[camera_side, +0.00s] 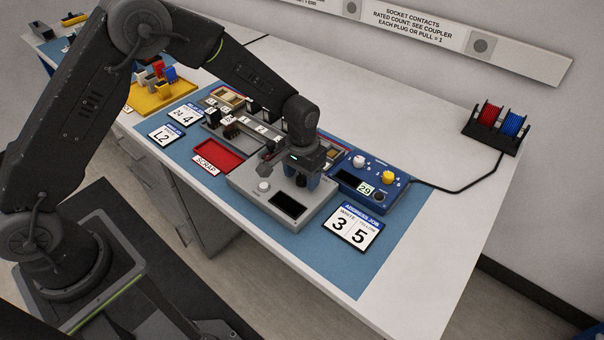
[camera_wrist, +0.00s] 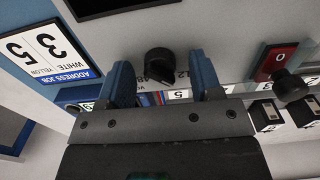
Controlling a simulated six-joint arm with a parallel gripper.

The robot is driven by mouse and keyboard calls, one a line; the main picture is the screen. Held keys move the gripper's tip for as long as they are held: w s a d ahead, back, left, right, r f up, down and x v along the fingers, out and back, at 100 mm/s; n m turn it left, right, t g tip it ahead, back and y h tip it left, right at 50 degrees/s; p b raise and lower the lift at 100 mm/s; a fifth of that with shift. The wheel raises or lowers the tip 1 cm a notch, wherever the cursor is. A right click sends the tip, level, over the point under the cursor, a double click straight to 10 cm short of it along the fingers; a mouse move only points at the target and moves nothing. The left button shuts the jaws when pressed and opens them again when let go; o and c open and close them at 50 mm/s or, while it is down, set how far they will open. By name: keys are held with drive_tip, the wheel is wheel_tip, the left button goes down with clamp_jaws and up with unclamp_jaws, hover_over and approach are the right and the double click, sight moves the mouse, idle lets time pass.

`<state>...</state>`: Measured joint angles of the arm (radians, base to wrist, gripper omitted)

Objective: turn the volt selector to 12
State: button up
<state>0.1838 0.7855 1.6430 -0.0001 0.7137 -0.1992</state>
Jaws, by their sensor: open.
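The volt selector is a black knob (camera_wrist: 158,61) on the grey box, which stands on the blue mat in the side view (camera_side: 247,182). In the wrist view, printed numbers, including a 12, sit beside the knob, upside down and partly hidden. I cannot tell which number the knob points to. My gripper (camera_wrist: 160,67) is open, with its two blue fingers on either side of the knob. In the side view my gripper (camera_side: 301,182) points down over the grey box with the knob between its fingers. I cannot tell whether the fingers touch it.
A blue box (camera_side: 372,186) with knobs stands to the right. The ADDRESS JOB card (camera_side: 352,227) lies in front of it, and a red scrap tray (camera_side: 219,156) lies to the left.

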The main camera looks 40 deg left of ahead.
sight(301, 175)
wheel_tip(301, 175, up, 14)
drive_tip(key=shift+f, duration=0.15)
idle(0.4)
drive_tip(key=s+a+r+t, duration=0.2)
drive_tip(key=s+a+r, duration=0.1)
drive_tip(key=s+r, duration=0.4)
drive_tip(key=s+a+r+t, duration=0.1)
drive_tip(key=s+a+r, duration=0.1)
drive_tip(key=s, duration=0.7)
drive_tip(key=s+a+r+t, duration=0.2)
drive_tip(key=s+a+r, duration=0.1)
drive_tip(key=s, duration=0.6)
drive_tip(key=shift+s+a+r+t, duration=0.2)
drive_tip(key=shift+s+a+t, duration=0.1)
